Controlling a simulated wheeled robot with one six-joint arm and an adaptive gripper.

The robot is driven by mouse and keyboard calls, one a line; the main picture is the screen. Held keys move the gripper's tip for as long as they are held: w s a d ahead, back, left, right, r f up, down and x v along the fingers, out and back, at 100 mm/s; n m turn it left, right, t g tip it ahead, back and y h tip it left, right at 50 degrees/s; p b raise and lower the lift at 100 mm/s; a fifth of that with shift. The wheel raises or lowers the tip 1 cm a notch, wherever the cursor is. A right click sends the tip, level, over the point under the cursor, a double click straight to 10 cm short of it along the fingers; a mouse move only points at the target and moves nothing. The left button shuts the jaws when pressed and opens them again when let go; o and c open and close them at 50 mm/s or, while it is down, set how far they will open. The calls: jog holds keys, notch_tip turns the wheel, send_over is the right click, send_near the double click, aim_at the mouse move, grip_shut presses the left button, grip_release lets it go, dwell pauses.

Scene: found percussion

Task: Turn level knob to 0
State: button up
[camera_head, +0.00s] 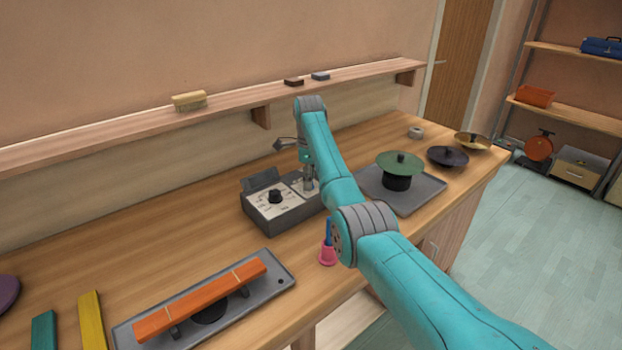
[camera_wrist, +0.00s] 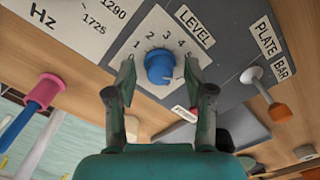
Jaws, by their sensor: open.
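The blue level knob (camera_wrist: 160,67) sits on the light panel of the grey control box (camera_head: 268,220), beside a LEVEL label (camera_wrist: 195,27). In the head view my gripper (camera_head: 309,184) is over the box's right part, and the level knob cannot be made out there.
A black knob (camera_head: 275,196) is left on the box. An orange-tipped switch (camera_wrist: 279,112) is beside PLATE and BAR labels. A pink holder (camera_head: 327,256) with a blue handle stands in front. A green disc (camera_head: 400,163) is at right, an orange bar (camera_head: 205,300) at front left.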

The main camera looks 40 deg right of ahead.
grip_shut()
